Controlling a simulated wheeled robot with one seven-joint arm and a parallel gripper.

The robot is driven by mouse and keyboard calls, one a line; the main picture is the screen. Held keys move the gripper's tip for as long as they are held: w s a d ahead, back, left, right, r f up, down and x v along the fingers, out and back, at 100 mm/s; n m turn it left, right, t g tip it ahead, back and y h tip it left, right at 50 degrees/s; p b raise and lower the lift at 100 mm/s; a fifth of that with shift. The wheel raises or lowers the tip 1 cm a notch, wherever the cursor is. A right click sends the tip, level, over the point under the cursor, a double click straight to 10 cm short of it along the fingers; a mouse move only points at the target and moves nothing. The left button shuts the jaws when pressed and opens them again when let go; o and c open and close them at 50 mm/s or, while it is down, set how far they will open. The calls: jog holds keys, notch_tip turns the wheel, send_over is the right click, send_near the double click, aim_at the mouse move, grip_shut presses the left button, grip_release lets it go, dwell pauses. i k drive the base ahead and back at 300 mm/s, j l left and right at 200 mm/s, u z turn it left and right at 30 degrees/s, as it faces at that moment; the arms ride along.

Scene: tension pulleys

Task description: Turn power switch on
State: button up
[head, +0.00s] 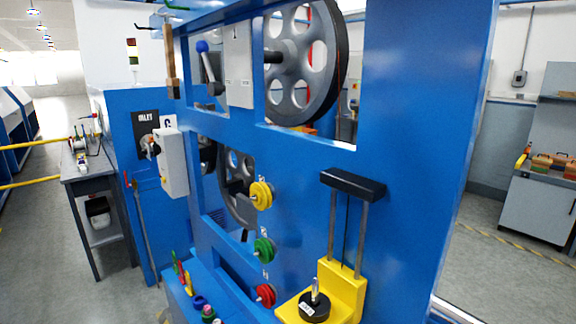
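No switch is clearly labelled as the power switch from here. On the left part of the blue machine is a black plate (147,123) with white lettering that looks like "INLET". Below the lettering is a small knob or handle (152,146), too small to tell its position. Just right of it a light grey box (173,162) sticks out from the machine, with a small sign above it. A lever with a blue ball (202,46) stands higher up, in front of a grey panel. My gripper is not in view.
The blue machine frame (400,130) fills the middle, with large grey pulleys (303,55) in its openings. Yellow, green and red knobs and a yellow block (343,290) with two rods and a black bar stick out. A grey workbench (90,175) stands left; floor beyond is open.

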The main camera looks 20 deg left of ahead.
aim_at(157, 149)
jog(key=u, duration=1.3)
jog(key=i+j, duration=0.75)
jog(key=i, duration=0.3)
jog(key=i+j, duration=0.75)
jog(key=i, duration=0.3)
jog(key=k+j+u, duration=0.05)
